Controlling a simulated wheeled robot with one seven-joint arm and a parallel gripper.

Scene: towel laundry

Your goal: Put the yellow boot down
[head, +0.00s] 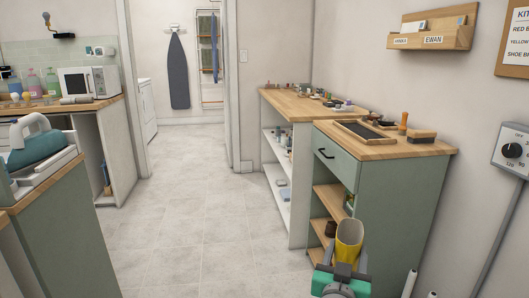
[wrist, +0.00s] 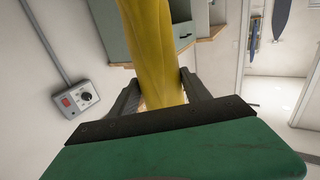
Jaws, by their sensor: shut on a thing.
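The yellow boot (head: 348,241) is held up at the lower right of the head view, in front of the green cabinet, with its open top facing up. It also fills the upper middle of the wrist view (wrist: 153,45). My gripper (head: 342,272) is shut on the boot, and in the wrist view its two dark fingers (wrist: 157,93) press on either side of the yellow shaft. The boot's lower part and foot are hidden behind my gripper in the head view.
The green cabinet (head: 395,205) with open shelves and a wooden top holding a dark tray (head: 362,131) and brushes stands close by. A white shelf unit (head: 297,190) adjoins it. Tiled floor (head: 205,230) is clear to the left. A timer box (head: 511,149) hangs on the right wall.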

